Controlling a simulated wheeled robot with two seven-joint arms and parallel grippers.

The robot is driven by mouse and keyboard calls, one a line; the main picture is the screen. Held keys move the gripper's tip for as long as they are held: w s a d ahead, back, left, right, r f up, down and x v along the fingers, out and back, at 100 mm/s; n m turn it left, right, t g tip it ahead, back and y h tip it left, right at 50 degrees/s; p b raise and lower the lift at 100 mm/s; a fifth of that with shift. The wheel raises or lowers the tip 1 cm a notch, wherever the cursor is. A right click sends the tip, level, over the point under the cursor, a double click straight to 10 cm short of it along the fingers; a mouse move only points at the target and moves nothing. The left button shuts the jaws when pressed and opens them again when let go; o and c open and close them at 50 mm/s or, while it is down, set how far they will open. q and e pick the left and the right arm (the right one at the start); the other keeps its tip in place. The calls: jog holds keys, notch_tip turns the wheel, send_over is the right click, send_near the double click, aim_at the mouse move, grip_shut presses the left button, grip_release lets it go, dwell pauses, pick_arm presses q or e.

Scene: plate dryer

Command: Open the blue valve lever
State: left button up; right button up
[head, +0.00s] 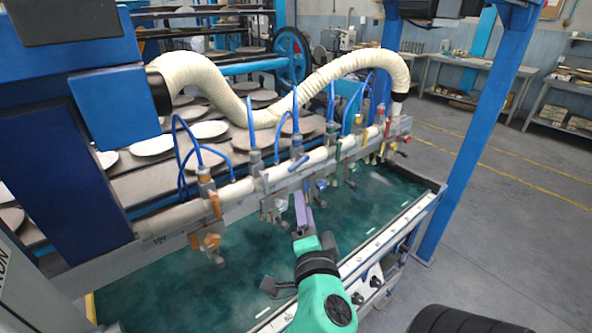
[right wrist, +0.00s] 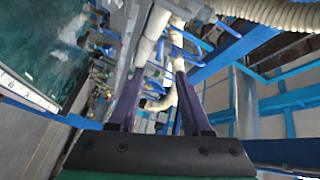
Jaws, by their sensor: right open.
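The blue valve lever (head: 298,163) shows in the head view on the white pipe (head: 240,188), near the middle of the row of valves. My right gripper (head: 304,200) reaches up from the bottom of the head view, with its purple fingers below the lever and apart from it in the picture. In the right wrist view its two fingers (right wrist: 160,75) are spread, with nothing held between them. White piping shows beyond and between them. I cannot surely pick out the blue lever in the right wrist view. My left gripper is not in view.
An orange valve lever (head: 215,205) is to the left on the pipe; a green one (head: 338,150) is to the right. Thin blue hoses and a thick cream hose (head: 258,115) hang above. A green water tank (head: 190,290) lies below, and a blue post (head: 465,150) stands at right.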

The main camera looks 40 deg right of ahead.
jog(key=b, duration=1.1)
send_near(296, 168)
jog(key=x, duration=0.3)
jog(key=p+x, duration=0.2)
jog(key=x, duration=0.3)
jog(key=shift+d+r, duration=0.1)
jog(key=shift+w+d, duration=0.15)
jog(key=shift+w, duration=0.05)
grip_shut()
